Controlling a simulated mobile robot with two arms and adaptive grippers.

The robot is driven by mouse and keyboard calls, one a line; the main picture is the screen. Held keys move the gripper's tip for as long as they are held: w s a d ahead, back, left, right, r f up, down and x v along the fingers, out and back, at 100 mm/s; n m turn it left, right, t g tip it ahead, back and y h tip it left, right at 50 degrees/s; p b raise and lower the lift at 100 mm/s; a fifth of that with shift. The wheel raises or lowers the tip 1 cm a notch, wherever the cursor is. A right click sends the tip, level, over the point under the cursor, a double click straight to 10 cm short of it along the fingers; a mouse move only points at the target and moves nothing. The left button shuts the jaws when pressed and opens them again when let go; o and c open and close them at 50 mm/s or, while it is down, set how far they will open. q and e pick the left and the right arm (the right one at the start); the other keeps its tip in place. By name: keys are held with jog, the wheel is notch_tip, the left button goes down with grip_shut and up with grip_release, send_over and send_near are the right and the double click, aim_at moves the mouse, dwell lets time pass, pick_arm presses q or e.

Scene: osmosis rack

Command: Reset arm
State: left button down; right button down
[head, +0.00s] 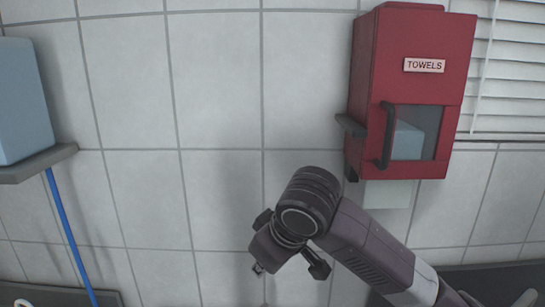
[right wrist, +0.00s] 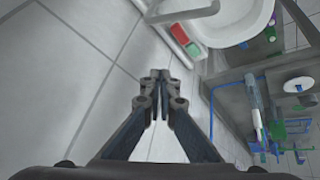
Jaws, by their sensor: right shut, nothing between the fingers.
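My right arm (head: 375,245) comes in from the lower right of the head view and bends at a dark joint in front of the tiled wall. The right gripper shows at the end of it, pointing down and left, and its fingertips are hard to make out there. In the right wrist view the right gripper (right wrist: 160,76) has its two fingers together with nothing between them. It is apart from everything around it. My left gripper is in neither view.
A red towel dispenser (head: 460,85) hangs on the wall at upper right. A light blue container (head: 20,105) stands on a grey shelf (head: 40,163) at left, with a blue hose (head: 65,225) below. The wrist view shows a white basin (right wrist: 240,22) and a cluttered rack (right wrist: 235,105).

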jog(key=s+d+f+m+y, duration=0.1)
jog(key=s+d+f, duration=0.15)
jog(key=f, duration=0.45)
jog(key=s+d+f+m, duration=0.1)
jog(key=s+f+m, duration=0.1)
jog(key=s+f, duration=0.35)
jog(key=s+d+f+m+y, duration=0.1)
jog(key=s+d+f, duration=0.1)
jog(key=f, duration=0.6)
jog(key=s+d+f+m+g+h, duration=0.1)
jog(key=s+d+f+m+h, duration=0.15)
jog(key=s+d+f, duration=0.45)
jog(key=s+d+f+m+g+h, duration=0.1)
jog(key=s+d+f+m+h, duration=0.2)
jog(key=s+d, duration=0.75)
notch_tip(320, 180, down, 34)
jog(key=s+n+g+b, duration=0.1)
jog(key=s+n+b, duration=0.1)
jog(key=b, duration=0.6)
jog(key=s+d+f+b, duration=0.1)
jog(key=s+f+b, duration=0.2)
jog(key=s+f, duration=0.5)
jog(key=s+d+f+g+b, duration=0.1)
jog(key=s+f+b, duration=0.2)
jog(key=s+f, duration=0.6)
notch_tip(320, 180, down, 7)
jog(key=shift+s+d+r+g+b, duration=0.1)
jog(key=shift+s+d+g+b, duration=0.05)
jog(key=shift+d+g+b, duration=0.2)
